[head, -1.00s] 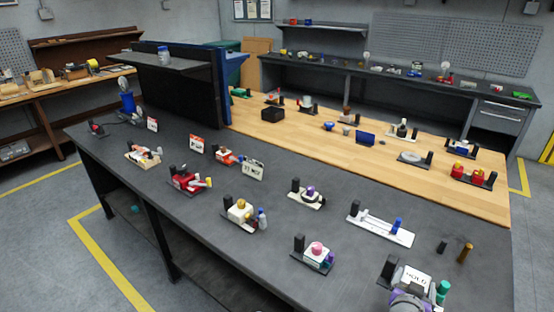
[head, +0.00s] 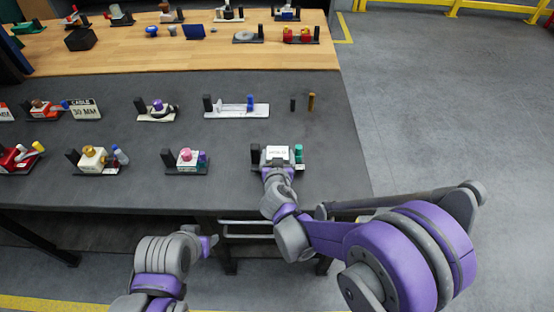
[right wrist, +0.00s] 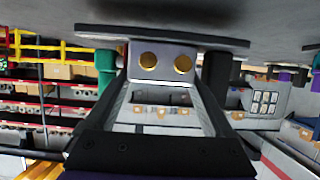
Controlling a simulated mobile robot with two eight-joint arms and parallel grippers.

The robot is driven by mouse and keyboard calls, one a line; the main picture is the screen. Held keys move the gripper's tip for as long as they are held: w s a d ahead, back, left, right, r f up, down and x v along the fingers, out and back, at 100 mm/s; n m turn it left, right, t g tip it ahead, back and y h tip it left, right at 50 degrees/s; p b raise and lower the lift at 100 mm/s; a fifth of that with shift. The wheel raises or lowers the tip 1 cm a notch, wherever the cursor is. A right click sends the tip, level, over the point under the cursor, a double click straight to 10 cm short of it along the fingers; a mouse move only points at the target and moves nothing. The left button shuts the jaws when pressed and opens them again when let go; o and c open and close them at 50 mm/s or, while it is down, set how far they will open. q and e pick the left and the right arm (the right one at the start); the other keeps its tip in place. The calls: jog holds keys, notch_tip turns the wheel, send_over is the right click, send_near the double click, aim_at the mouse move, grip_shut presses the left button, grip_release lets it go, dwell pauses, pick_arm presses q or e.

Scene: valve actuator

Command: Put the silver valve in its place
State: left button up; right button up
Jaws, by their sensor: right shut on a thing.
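A boxy silver-white valve (head: 277,155) with printing on its top sits on a dark base near the front right of the grey bench. In the right wrist view, which looks upside down, the silver valve (right wrist: 165,50) shows two round brass ports. A black post (head: 256,154) stands left of it and a green cylinder (head: 299,153) right of it. My right gripper (head: 277,169) reaches in from the front and is shut on the valve; its fingers (right wrist: 163,85) flank the body.
A unit with a pink knob (head: 186,157) stands to the left. A white plate with a blue post (head: 250,108) lies behind, with a small brown cylinder (head: 311,102) to its right. The bench's right end is mostly clear.

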jog(key=shift+f, duration=0.95)
jog(key=shift+f, duration=0.1)
jog(key=shift+f, duration=0.2)
jog(key=o, duration=1.6)
jog(key=shift+r, duration=0.1)
jog(key=shift+r, duration=0.3)
jog(key=v, duration=1.2)
